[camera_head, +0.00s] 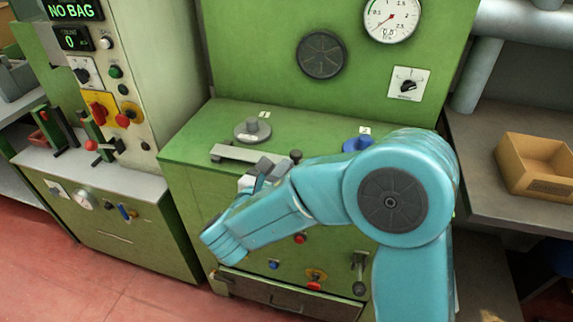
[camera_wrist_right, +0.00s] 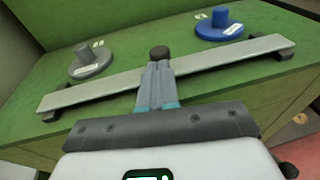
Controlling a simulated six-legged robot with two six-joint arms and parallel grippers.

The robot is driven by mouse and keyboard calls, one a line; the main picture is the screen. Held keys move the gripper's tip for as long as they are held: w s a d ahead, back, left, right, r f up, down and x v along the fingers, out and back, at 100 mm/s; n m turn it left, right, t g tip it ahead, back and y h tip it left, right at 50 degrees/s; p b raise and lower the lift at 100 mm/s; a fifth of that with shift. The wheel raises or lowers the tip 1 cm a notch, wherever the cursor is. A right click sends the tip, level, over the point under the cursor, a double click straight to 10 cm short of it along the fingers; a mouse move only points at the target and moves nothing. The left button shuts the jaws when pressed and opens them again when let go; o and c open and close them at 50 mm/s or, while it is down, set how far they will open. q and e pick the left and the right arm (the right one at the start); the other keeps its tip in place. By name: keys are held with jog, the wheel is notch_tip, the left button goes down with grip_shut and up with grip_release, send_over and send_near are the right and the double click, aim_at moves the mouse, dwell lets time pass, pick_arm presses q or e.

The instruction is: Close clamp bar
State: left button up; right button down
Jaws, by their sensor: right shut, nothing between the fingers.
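The clamp bar (camera_head: 238,153) is a long light grey flat bar on the green machine's top. In the right wrist view the bar (camera_wrist_right: 95,90) runs across the picture, with a dark block at each end. A black round knob (camera_wrist_right: 159,53) stands at the bar's far side, near its middle; it also shows in the head view (camera_head: 296,155). My right gripper (camera_head: 267,166) is shut and empty. Its fingertips (camera_wrist_right: 157,68) overlap the bar's middle, just in front of the knob; I cannot tell whether they touch. My left gripper is not in view.
Behind the bar are a grey disc with a knob (camera_wrist_right: 90,65) and a blue one (camera_wrist_right: 220,28). The green panel (camera_head: 270,35) rises behind them.

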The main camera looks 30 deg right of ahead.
aim_at(293, 151)
jog(key=shift+x, duration=1.15)
jog(key=x, duration=0.4)
jog(key=shift+w+d+r, duration=0.15)
jog(key=shift+w+r, duration=0.15)
jog(key=shift+w, duration=0.25)
jog(key=shift+r, duration=0.3)
jog(key=shift+d, duration=0.1)
